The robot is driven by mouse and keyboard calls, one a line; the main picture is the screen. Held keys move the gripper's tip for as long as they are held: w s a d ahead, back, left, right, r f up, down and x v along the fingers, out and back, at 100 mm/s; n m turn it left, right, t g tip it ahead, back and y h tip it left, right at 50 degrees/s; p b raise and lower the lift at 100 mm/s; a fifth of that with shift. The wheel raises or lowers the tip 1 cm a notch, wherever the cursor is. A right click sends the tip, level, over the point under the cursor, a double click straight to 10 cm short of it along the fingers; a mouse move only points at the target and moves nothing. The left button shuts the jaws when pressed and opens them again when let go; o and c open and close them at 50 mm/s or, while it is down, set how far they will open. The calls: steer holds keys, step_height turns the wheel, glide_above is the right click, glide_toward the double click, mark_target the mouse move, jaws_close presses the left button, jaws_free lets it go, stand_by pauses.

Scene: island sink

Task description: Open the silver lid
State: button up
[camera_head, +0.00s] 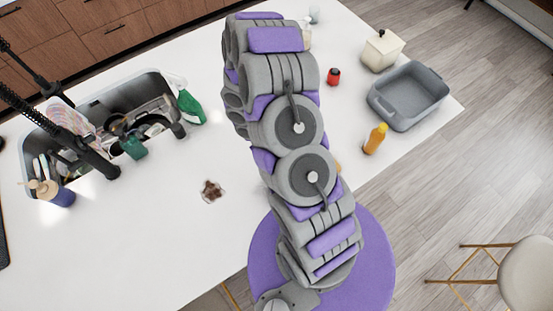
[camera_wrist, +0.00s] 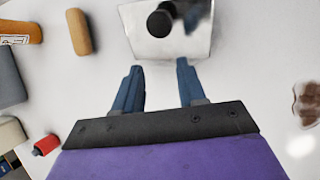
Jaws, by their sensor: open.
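The silver lid (camera_wrist: 146,42) shows at the top of the wrist view as a shiny, roughly four-sided metal surface with a round black knob (camera_wrist: 160,23). Its upper part runs out of the frame. My gripper (camera_wrist: 159,67) has two blue fingers, spread apart and empty. Their tips point at the near edge of the lid, with the knob beyond, roughly in line with the gap. I cannot tell whether a fingertip touches the lid. In the head view my arm hides the lid and the gripper.
On the white counter (camera_head: 150,235) stand an orange bottle (camera_head: 375,139), a grey basin (camera_head: 409,96), a cream pot (camera_head: 382,50) and a red item (camera_head: 333,77). A brown wooden piece (camera_wrist: 79,32) lies left of the lid. A full sink (camera_head: 95,125) is at left.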

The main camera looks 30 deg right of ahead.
steer(key=b+v, duration=0.2)
steer(key=v, duration=1.5)
steer(key=shift+o, duration=0.2)
steer(key=shift+a, duration=0.15)
